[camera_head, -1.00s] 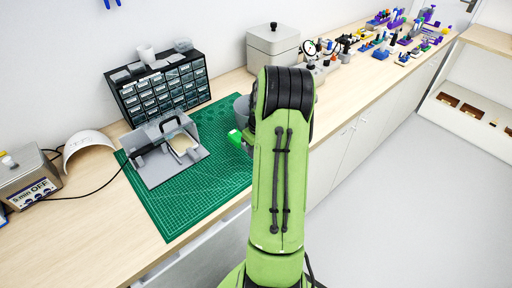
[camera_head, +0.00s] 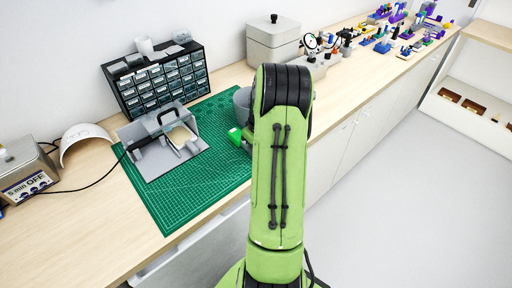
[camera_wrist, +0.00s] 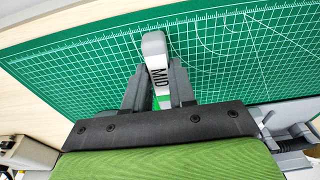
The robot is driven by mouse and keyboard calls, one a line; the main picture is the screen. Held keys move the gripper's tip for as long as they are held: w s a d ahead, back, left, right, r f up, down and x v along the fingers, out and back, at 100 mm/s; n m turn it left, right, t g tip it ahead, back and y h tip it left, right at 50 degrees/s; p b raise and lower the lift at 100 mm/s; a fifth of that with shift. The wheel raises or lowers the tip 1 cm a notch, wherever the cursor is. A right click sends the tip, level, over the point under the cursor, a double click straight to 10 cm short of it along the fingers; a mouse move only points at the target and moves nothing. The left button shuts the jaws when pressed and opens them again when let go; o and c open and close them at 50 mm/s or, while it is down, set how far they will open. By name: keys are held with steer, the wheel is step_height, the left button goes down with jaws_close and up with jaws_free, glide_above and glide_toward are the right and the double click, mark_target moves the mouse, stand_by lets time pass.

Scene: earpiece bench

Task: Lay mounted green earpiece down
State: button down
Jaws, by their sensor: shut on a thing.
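My gripper (camera_wrist: 159,72) is shut on a narrow light grey piece with dark lettering (camera_wrist: 154,48) in the wrist view. A bright green band shows on it low between the fingers, so I take it as the mounted green earpiece. Its grey rounded end points away from my gripper, above the green cutting mat (camera_wrist: 90,62). Its lower end is hidden by the gripper body.
A grey fixture with a dark handle (camera_head: 166,146) stands on the mat (camera_head: 178,208). Behind it is a drawer cabinet (camera_head: 160,84). A timer box (camera_head: 27,178) is at the left. The mat's front part is clear.

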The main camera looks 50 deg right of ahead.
steer(key=shift+f, duration=0.15)
steer(key=c, duration=0.8)
jaws_free()
steer(key=shift+c, duration=0.2)
step_height(320, 180, up, 16)
steer(key=s+p, duration=0.2)
steer(key=shift+a+f, duration=0.2)
steer(key=shift+a, duration=0.05)
